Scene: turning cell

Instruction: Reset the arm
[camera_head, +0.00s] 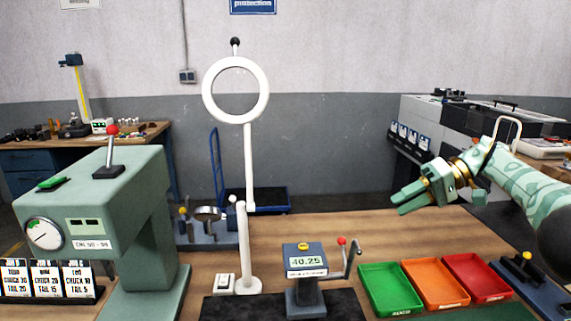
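My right gripper (402,205) is at the right, in the air above the wooden bench (350,232). Its pale green arm comes in from the right edge. The fingers point left and slightly down, and I see nothing between them. They lie close together from this angle, so their gap is unclear. My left gripper and arm are not in view.
Below my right gripper are a green tray (391,291), an orange tray (434,286) and a red tray (478,279). A gauge reading 40.25 (306,262) with a red-knobbed lever stands left of them. A white ring magnifier (247,170) and green machine (95,205) stand further left.

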